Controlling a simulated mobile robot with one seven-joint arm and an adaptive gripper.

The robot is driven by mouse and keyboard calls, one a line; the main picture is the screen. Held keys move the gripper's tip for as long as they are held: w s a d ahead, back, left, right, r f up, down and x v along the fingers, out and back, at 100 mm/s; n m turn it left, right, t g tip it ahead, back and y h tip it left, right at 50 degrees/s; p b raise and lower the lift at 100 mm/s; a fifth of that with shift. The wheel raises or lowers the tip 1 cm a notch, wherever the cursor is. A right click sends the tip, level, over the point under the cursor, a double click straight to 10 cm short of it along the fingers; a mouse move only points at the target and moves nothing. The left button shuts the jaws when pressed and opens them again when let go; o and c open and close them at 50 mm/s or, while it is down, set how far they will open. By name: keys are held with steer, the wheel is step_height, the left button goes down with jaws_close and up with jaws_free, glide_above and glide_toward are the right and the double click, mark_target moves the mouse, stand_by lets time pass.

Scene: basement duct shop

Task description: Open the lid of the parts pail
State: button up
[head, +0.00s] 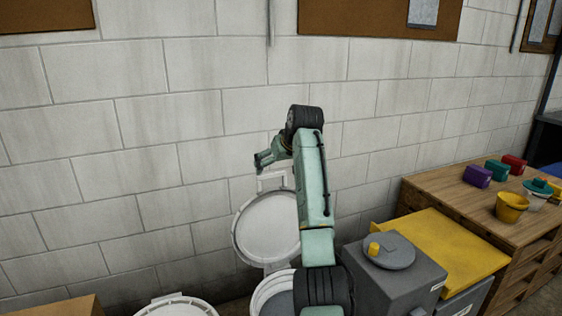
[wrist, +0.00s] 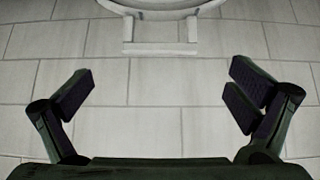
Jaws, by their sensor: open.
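The parts pail (head: 262,298) is white and stands at the bottom centre of the head view, partly hidden by my arm. Its round white lid (head: 268,228) stands raised, roughly upright, above the pail's back edge, with a rectangular handle at its top. My gripper (head: 262,158) is beside and just above that handle in the head view. In the wrist view my gripper (wrist: 160,78) is open with nothing between its fingers. The lid's handle (wrist: 160,48) and rim show ahead of the fingers, apart from them.
Another white round container (head: 176,308) is at the bottom left. A grey box (head: 415,275) with a round lid and yellow knob stands right of my arm. A wooden bench (head: 440,190) holds a yellow bucket (head: 511,207) and small coloured blocks. A block wall stands behind.

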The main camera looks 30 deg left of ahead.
steer(key=v, duration=0.2)
steer(key=shift+s+d+r, duration=0.15)
steer(key=shift+d+r, duration=0.05)
steer(key=shift+r, duration=0.05)
stand_by(0.3)
